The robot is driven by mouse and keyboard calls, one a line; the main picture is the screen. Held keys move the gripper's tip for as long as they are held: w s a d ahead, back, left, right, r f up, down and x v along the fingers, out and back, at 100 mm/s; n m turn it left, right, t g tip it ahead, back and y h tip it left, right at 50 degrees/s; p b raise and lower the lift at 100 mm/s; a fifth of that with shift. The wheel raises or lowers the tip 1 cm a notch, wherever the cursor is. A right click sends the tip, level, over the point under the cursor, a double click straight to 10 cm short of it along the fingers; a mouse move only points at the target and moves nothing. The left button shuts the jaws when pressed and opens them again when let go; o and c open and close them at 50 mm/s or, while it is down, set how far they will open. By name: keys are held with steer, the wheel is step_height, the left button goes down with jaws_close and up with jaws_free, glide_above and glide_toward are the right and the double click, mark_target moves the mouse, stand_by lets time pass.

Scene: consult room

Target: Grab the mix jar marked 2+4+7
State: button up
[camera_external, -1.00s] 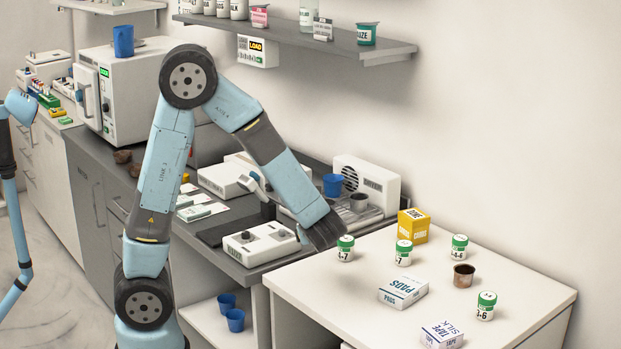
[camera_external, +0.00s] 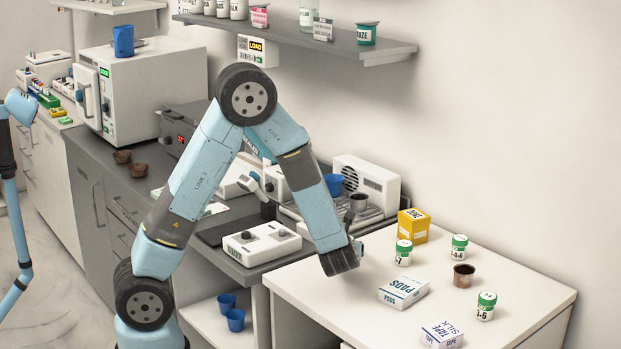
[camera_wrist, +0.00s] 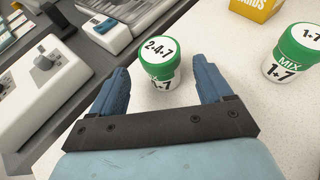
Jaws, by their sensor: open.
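The mix jar marked 2+4+7 (camera_wrist: 160,58) has a green-and-white lid and a white body. It stands upright on the white table (camera_external: 312,296). In the wrist view it lies between and just beyond the fingertips of my gripper (camera_wrist: 164,78), with a gap to the fingers on each side. My gripper is open and empty. In the external view my gripper (camera_external: 342,262) is low over the table's left part and hides this jar. A similar jar marked 1+7 (camera_wrist: 291,55) stands to the right; it also shows in the external view (camera_external: 403,253).
Two more green-lidded jars, at the back (camera_external: 459,247) and front right (camera_external: 486,306), stand near a brown cup (camera_external: 463,275). A PADS box (camera_external: 403,291), a tape box (camera_external: 442,334) and a yellow box (camera_external: 413,226) are on the table. A white device (camera_external: 262,244) sits left.

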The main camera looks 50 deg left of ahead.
steer(key=shift+x, duration=2.9)
steer(key=shift+d, duration=0.2)
steer(key=c, duration=1)
steer(key=shift+c, duration=0.2)
